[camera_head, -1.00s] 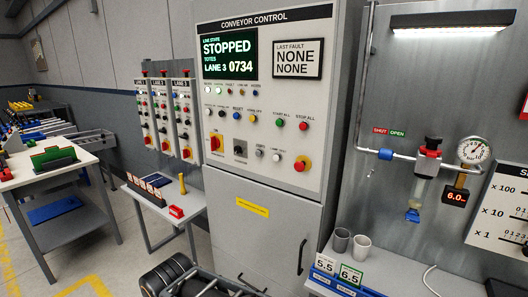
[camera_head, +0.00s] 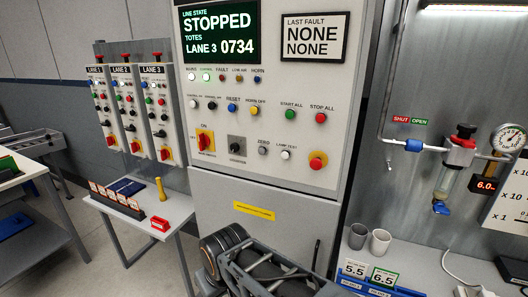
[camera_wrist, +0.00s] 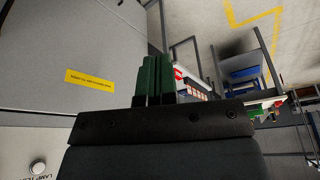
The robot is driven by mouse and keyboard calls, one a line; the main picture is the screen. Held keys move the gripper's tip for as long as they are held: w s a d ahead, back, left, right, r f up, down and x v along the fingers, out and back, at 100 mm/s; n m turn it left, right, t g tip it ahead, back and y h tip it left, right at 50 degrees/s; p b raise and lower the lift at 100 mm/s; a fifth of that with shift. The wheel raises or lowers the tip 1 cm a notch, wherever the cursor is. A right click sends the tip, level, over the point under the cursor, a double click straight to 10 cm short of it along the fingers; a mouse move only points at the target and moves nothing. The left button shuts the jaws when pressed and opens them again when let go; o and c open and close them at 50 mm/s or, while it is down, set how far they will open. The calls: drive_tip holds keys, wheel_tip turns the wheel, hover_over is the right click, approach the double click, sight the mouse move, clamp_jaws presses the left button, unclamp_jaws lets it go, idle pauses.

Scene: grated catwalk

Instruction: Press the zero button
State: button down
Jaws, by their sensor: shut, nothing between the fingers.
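The zero button (camera_head: 263,150) is a small dark grey round knob under the label ZERO, low on the white conveyor control panel (camera_head: 215,155). It sits between the counter knob (camera_head: 237,145) and the white lamp test button (camera_head: 285,155). In the wrist view my gripper (camera_wrist: 154,58) shows two green fingers pressed together, shut and empty. They are in front of the grey cabinet below the panel. The lamp test button also shows in the wrist view (camera_wrist: 38,168), at the lower left; the zero button is out of that view. My fingertips cannot be made out in the head view.
The display (camera_head: 218,34) reads STOPPED, LANE 3 0734. A small table (camera_head: 140,215) stands at left, and a bench with cups (camera_head: 380,242) at right.

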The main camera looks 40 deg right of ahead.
drive_tip(key=w+d+r+n+t+h+b, duration=0.1)
drive_tip(key=w+d+r+n+t+h, duration=0.1)
drive_tip(key=w+d+n+t, duration=0.45)
drive_tip(key=w+d+r+n+t+h+b, duration=0.1)
drive_tip(key=w+d+r+n+t, duration=0.3)
drive_tip(key=w, duration=0.6)
drive_tip(key=w+d+r+n+t+h, duration=0.1)
drive_tip(key=w+d+r+n+t, duration=0.1)
drive_tip(key=d+n, duration=0.3)
drive_tip(key=w+d+r+n+t+h, duration=0.2)
drive_tip(key=w+d+r+n+t, duration=0.1)
drive_tip(key=d+r+n, duration=0.1)
drive_tip(key=shift+w+d+n+b, duration=0.3)
drive_tip(key=shift+d+n+b, duration=0.25)
drive_tip(key=shift+d, duration=0.75)
drive_tip(key=shift+t, duration=0.25)
